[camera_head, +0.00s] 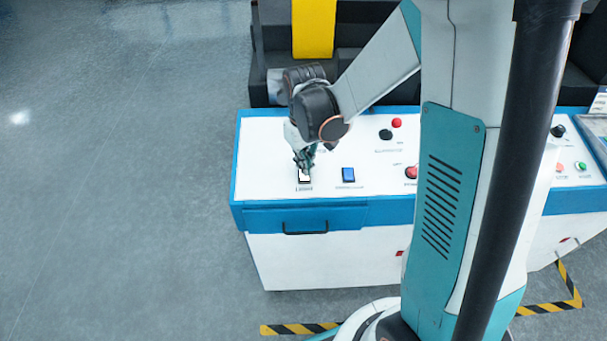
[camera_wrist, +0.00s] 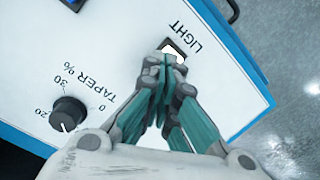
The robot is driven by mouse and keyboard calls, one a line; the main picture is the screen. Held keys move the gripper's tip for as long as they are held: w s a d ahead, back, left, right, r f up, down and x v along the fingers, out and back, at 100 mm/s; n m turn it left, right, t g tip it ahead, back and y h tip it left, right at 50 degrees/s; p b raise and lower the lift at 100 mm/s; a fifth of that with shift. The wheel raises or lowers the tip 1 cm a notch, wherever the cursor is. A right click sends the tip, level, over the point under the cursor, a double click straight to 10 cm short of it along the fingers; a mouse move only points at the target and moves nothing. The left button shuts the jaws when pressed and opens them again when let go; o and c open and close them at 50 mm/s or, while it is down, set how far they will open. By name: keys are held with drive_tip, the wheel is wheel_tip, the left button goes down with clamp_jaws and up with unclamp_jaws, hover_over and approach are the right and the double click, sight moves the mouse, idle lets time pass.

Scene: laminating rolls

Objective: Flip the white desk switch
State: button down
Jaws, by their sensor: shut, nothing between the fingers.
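The white desk switch (camera_head: 304,178) sits in a black frame near the front left of the white panel top, with a small label below it. In the wrist view the white switch (camera_wrist: 180,57) shows beside the word LIGHT, partly hidden behind my fingertips. My gripper (camera_head: 304,160) is shut and empty, pointing down at the switch. In the wrist view my gripper's (camera_wrist: 166,62) fingertips overlap the near edge of the switch's frame. I cannot tell whether they touch it.
A blue switch (camera_head: 348,174) is just right of the white one. Red (camera_head: 397,123) and dark knobs stand further back. A black dial (camera_wrist: 67,113) marked TAPER % shows in the wrist view. The blue desk edge (camera_head: 270,217) has a black handle (camera_head: 305,228). Open floor lies left.

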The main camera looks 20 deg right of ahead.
wheel_tip(320, 180, up, 7)
drive_tip(key=p, duration=0.4)
drive_tip(key=shift+f, duration=0.15)
idle(0.4)
drive_tip(key=s+r+m+t+b, duration=0.2)
drive_tip(key=s+r+t+b, duration=0.4)
drive_tip(key=s, duration=0.9)
wheel_tip(320, 180, up, 3)
drive_tip(key=shift+r+t+b, duration=0.1)
drive_tip(key=shift+t+b, duration=0.25)
drive_tip(key=shift+t, duration=0.25)
